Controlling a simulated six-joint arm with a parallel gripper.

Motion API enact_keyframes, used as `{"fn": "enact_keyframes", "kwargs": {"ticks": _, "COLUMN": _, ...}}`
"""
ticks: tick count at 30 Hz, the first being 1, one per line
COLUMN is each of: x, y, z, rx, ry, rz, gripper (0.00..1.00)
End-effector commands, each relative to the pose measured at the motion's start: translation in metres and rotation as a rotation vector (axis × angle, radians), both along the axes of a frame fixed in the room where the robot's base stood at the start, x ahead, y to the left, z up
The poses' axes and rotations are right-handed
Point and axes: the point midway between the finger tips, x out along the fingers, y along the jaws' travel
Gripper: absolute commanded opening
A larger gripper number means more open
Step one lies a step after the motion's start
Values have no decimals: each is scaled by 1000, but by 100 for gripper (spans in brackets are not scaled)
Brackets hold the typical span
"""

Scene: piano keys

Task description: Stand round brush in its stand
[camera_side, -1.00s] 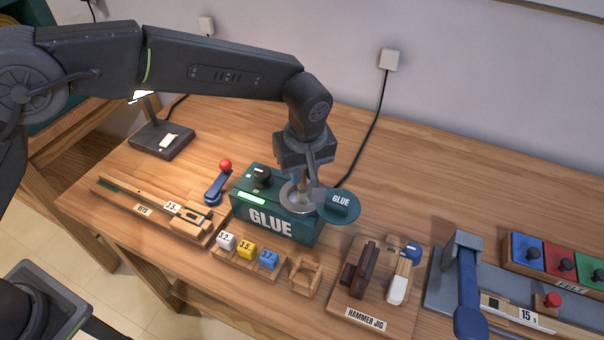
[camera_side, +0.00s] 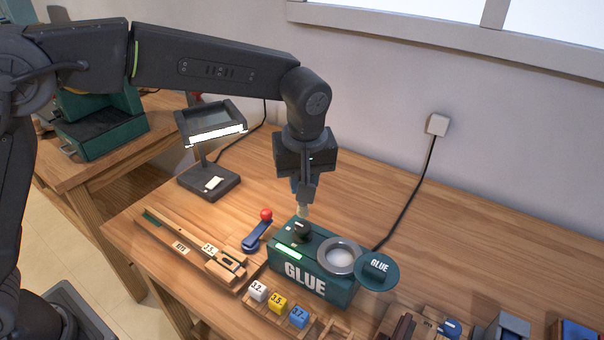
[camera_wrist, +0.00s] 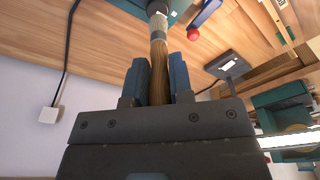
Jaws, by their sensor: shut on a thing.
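My gripper (camera_side: 305,192) points down above the back of the green glue box (camera_side: 325,287), and in the wrist view my gripper (camera_wrist: 160,78) is shut on the round brush (camera_wrist: 159,72). The brush has a wooden handle and a metal ferrule beyond the jaws. A small wooden holder (camera_side: 336,330), perhaps the brush stand, is cut off at the bottom edge.
The glue pot (camera_side: 340,257) is open, its lid (camera_side: 377,271) swung to the right. A blue lever with a red ball (camera_side: 266,214) and a lamp (camera_side: 209,180) stand left. Number blocks (camera_side: 279,303) sit in front. Bare table lies behind the box.

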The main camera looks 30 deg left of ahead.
Motion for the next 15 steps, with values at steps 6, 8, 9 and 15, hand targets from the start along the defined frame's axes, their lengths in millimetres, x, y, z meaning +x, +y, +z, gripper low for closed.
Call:
{"fn": "enact_keyframes", "kwargs": {"ticks": 6, "x": -50, "y": -78, "z": -25, "rx": 1, "ry": 5, "rz": -10, "gripper": 0}}
{"fn": "enact_keyframes", "kwargs": {"ticks": 8, "x": -65, "y": -96, "z": -32, "rx": 1, "ry": 4, "rz": -11, "gripper": 0}}
{"fn": "enact_keyframes", "kwargs": {"ticks": 9, "x": -75, "y": -107, "z": -35, "rx": 2, "ry": 3, "rz": -10, "gripper": 0}}
{"fn": "enact_keyframes", "kwargs": {"ticks": 15, "x": -111, "y": -141, "z": -49, "rx": 4, "ry": 1, "rz": -5, "gripper": 0}}
